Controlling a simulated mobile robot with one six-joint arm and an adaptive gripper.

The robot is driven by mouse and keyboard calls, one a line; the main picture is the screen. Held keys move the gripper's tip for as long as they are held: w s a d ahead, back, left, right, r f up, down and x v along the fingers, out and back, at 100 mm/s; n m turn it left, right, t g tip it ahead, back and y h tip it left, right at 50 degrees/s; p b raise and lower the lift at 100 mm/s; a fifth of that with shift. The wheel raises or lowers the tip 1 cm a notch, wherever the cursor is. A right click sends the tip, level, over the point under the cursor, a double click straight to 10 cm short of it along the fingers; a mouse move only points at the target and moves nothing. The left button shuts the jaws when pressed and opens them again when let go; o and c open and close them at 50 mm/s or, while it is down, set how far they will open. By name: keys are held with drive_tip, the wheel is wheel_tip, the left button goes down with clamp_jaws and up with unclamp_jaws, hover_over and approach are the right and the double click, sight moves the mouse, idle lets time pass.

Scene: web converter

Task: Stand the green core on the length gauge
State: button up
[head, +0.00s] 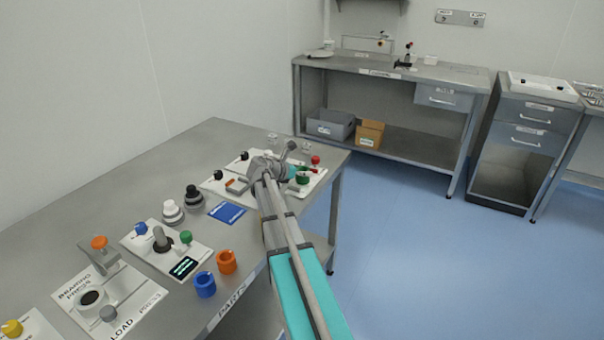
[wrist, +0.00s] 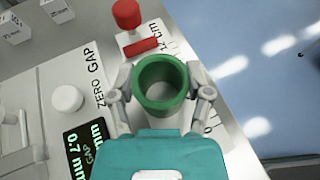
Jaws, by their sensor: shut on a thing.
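The green core (wrist: 162,108) is a short, thick-walled ring, seen from above in the wrist view with its opening up. My gripper (wrist: 161,88) is shut on it, one finger on each side. In the head view the green core (head: 303,180) shows small beside my gripper (head: 297,174), over the far right end of the bench. Below it is a white plate (wrist: 138,38) with a red knob, a red bar and scale marks. I cannot read which fixture is labelled length gauge, or tell if the core touches the plate.
A gap display (wrist: 84,143) and white button (wrist: 67,98) lie left of the core. The bench (head: 95,195) also holds an orange core (head: 226,262), a blue core (head: 205,285) and a bearing press (head: 100,255). The bench edge drops to blue floor on the right.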

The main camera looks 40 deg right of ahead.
drive_tip(key=shift+f, duration=0.1)
drive_tip(key=o, duration=1.1)
drive_tip(key=shift+a+r, duration=0.15)
drive_tip(key=shift+r, duration=0.1)
drive_tip(key=p+v, duration=0.4)
drive_tip(key=v, duration=0.5)
drive_tip(key=shift+a+r, duration=0.25)
drive_tip(key=shift+a, duration=0.1)
drive_tip(key=shift+p+v, duration=0.3)
drive_tip(key=shift+v, duration=0.6)
